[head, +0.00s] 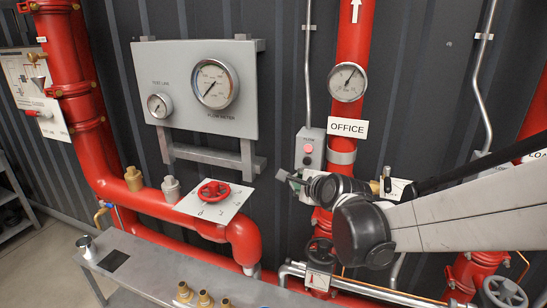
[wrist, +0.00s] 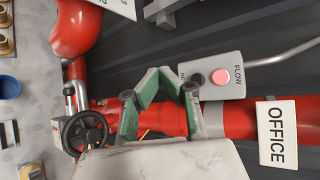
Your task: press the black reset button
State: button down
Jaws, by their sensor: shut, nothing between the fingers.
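The grey FLOW box (head: 311,139) is mounted on the wall by the red OFFICE pipe. In the head view it carries a pink button (head: 308,149) with the small black reset button (head: 307,161) below it. In the wrist view the black button (wrist: 197,79) sits left of the pink button (wrist: 219,78), partly close to my finger's edge. My gripper (head: 287,177) is just below the box in the head view. In the wrist view its green fingers (wrist: 167,76) are shut and empty, left of the black button. I cannot tell whether they touch the box.
The red OFFICE pipe (head: 352,110) with a round gauge (head: 347,82) and an OFFICE sign (head: 347,128) stands right of the box. A black handwheel (wrist: 84,132) is left of my gripper in the wrist view. A grey gauge panel (head: 200,115) is further left.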

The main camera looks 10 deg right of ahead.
send_near(300, 164)
jog(key=shift+w+a+f+b, duration=0.15)
jog(key=shift+w+a+f, duration=0.15)
jog(key=shift+w, duration=0.25)
jog(key=shift+w+a+f+b, duration=0.1)
jog(key=shift+w+a+f, duration=0.15)
jog(key=shift+w+f, duration=0.3)
jog(key=shift+w+a+f+b, duration=0.15)
jog(key=shift+w+a+f, duration=0.1)
jog(key=shift+w, duration=0.35)
dwell(0.4)
jog(key=shift+w+d, duration=0.2)
jog(key=shift+w, duration=0.15)
jog(key=shift+w+d+b, duration=0.25)
jog(key=shift+w+b, duration=0.1)
jog(key=shift+w, duration=0.1)
dwell(0.8)
jog(key=shift+s, duration=0.1)
jog(key=shift+s+a, duration=0.45)
jog(key=shift+s, duration=0.3)
jog(key=s, duration=0.1)
jog(key=s+a, duration=0.2)
jog(key=s, duration=0.1)
jog(key=shift+s+a, duration=0.1)
jog(key=shift+a, duration=0.15)
dwell(0.4)
